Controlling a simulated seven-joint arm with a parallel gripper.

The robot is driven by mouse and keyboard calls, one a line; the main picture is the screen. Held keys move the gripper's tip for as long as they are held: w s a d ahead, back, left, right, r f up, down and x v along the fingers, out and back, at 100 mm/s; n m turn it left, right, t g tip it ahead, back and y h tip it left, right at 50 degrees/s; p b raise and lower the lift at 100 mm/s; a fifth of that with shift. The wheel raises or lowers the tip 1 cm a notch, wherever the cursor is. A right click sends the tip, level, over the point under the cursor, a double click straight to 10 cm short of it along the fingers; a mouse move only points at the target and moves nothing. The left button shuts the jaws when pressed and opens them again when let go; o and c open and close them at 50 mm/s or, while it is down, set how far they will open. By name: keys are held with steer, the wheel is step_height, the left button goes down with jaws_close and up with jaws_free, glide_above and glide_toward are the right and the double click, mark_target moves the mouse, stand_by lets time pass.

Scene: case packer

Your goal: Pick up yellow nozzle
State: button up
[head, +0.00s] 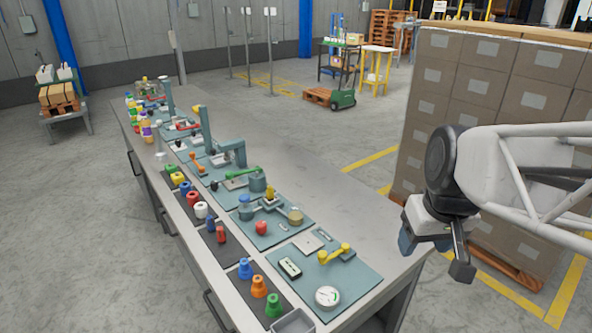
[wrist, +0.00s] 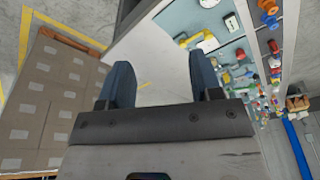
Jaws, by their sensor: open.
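A small upright yellow piece (head: 270,192), which looks like the yellow nozzle, stands on a teal mat near the middle of the bench, between a blue-topped jar (head: 245,207) and a tan-topped jar (head: 295,216). At this size I cannot be sure of its shape. Blue (head: 246,268), orange (head: 259,286) and green (head: 274,305) nozzles stand in a row on a dark strip at the near front edge. My gripper (head: 436,258) is open and empty, off to the right of the bench and well apart from these pieces. Its two fingers (wrist: 162,82) are spread in the wrist view.
The near mat holds a yellow-handled part (head: 333,254), a round gauge (head: 327,297) and a small dark-framed device (head: 290,267). A teal upright fixture (head: 207,130) rises farther back. Stacked cartons (head: 480,110) stand close behind my arm. The bench's right strip is bare.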

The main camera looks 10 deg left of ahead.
steer(key=w+a+n+y, duration=0.1)
steer(key=w+a+n, duration=0.4)
steer(key=w, duration=0.8)
steer(key=n+g+y, duration=0.2)
steer(key=n+y, duration=0.1)
steer(key=n, duration=0.7)
glide_above(270, 187)
steer(key=d, duration=0.3)
step_height(270, 187, down, 16)
steer(key=shift+a+f, duration=0.15)
steer(key=shift+a, duration=0.1)
steer(key=shift+x, duration=1.3)
steer(key=shift+d, duration=0.1)
